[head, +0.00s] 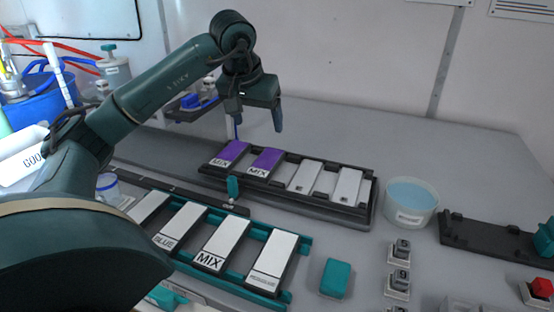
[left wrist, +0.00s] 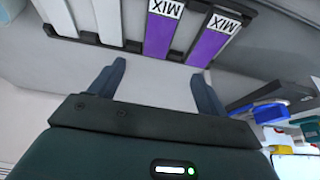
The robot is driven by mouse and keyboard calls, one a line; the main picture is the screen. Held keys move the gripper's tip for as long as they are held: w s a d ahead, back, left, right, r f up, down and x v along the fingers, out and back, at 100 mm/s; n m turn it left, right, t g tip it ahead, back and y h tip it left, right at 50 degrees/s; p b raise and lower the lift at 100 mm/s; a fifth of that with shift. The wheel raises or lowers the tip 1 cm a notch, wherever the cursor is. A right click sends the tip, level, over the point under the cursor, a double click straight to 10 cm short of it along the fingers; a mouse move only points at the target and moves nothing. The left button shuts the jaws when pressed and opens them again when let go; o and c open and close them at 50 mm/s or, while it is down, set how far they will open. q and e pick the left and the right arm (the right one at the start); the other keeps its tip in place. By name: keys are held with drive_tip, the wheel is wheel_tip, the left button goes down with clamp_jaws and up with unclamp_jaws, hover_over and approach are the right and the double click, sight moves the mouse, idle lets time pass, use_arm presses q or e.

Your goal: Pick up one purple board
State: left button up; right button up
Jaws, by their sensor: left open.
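Two purple boards marked MIX stand side by side in a black rack (head: 290,200). The left purple board (head: 232,151) and the right purple board (head: 265,161) fill the rack's left end. In the left wrist view one purple board (left wrist: 160,36) lies ahead between the fingers' lines and the other purple board (left wrist: 208,46) is to its right. My left gripper (head: 258,127) is open and empty, pointing down above and behind the purple boards, apart from them. It also shows in the left wrist view (left wrist: 158,85). My right gripper is not in view.
White boards (head: 306,176) fill the rack's right side. A teal rack (head: 303,245) with several white boards is in front. A bowl of blue liquid (head: 411,198) stands right of the black rack. Blue bucket (head: 45,98) and hoses are at the left. Grey surface behind the rack is clear.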

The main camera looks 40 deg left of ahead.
use_arm(q)
approach(269, 157)
drive_tip(key=shift+a+x, duration=0.2)
drive_tip(key=shift+x, duration=3.9)
drive_tip(key=shift+w+d, duration=0.1)
drive_tip(key=shift+d, duration=0.1)
drive_tip(key=shift+f, duration=0.2)
drive_tip(key=c, duration=1.1)
